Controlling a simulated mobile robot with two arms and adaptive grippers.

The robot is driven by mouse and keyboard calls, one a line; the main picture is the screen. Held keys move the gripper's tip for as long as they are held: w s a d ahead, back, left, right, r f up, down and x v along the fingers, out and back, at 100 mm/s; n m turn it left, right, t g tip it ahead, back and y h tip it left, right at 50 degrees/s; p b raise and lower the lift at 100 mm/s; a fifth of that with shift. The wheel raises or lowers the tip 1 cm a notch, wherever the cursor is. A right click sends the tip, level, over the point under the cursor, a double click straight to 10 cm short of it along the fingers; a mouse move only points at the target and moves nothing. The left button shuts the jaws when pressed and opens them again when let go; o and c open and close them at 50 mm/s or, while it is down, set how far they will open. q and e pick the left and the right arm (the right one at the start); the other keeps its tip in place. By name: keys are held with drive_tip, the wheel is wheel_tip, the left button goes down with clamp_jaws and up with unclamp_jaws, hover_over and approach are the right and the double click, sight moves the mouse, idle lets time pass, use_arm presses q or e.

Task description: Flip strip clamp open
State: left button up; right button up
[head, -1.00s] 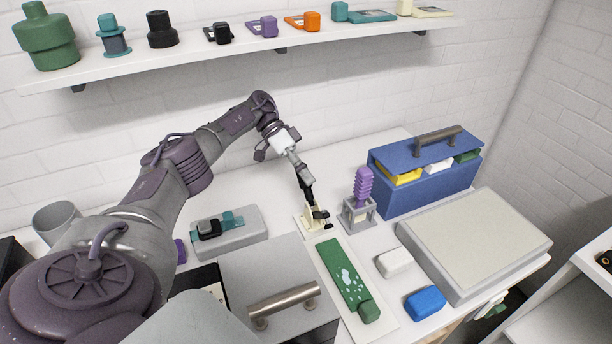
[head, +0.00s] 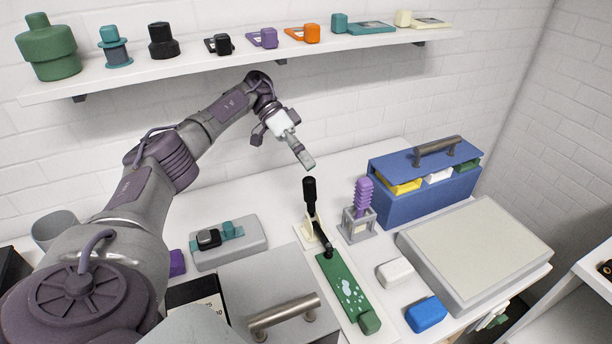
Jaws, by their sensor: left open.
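The strip clamp has a cream base (head: 312,230), an upright black handle (head: 310,190) and a black arm (head: 324,242) that slopes down toward the near end of the base. The arm's tip is at the far end of a green strip (head: 345,290); I cannot tell whether it presses on it. The strip lies on a white plate, with a green block at its near end. My left gripper (head: 305,160) is open and empty, above and behind the black handle and apart from it. My right gripper is not in view.
A purple ribbed tool (head: 364,194) in a grey stand is close to the right of the clamp. A blue box (head: 425,190) with a handle stands farther right. A grey metal handle (head: 284,310) is at the front. A wall shelf (head: 240,65) with several items hangs above.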

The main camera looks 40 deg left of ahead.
use_arm(q)
drive_tip(key=shift+r, duration=1.15)
